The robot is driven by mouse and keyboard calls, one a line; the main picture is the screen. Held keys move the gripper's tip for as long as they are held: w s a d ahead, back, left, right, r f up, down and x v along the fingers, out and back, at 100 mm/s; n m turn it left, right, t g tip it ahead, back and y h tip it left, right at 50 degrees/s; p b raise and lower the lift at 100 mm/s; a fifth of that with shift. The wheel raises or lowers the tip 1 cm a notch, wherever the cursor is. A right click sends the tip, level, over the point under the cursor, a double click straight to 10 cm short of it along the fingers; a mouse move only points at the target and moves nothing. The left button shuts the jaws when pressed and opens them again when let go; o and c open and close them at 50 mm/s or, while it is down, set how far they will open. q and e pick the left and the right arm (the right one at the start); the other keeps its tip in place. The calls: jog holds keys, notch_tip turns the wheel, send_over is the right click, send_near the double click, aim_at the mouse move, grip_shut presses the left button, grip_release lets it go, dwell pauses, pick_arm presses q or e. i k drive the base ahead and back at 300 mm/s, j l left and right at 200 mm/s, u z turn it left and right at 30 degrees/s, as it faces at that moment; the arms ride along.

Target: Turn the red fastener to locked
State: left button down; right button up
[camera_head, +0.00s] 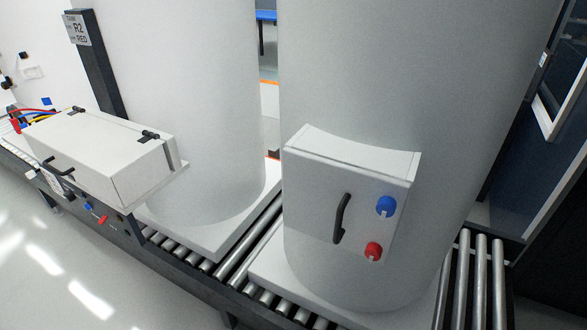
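The red fastener (373,251) is a round knob low on the right part of the front of a white box (320,190) fixed to the nearer tank. A small pale mark shows at its lower edge; I cannot tell from it whether the knob is locked. A blue fastener (386,206) sits above it, with a similar pale mark at its lower edge. A black curved handle (341,218) is to the left of both knobs. Neither of my grippers is in view.
The tank (420,80) stands on a white pallet (268,272) on a roller conveyor (478,280). A second tank (190,90) stands to the left. A white case (105,150) with a black handle lies at left. A sign (77,28) reads R2 RED. Open floor (60,270) lies at lower left.

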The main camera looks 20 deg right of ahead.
aim_at(373, 251)
jog(key=l+z, duration=0.15)
jog(key=z, duration=1)
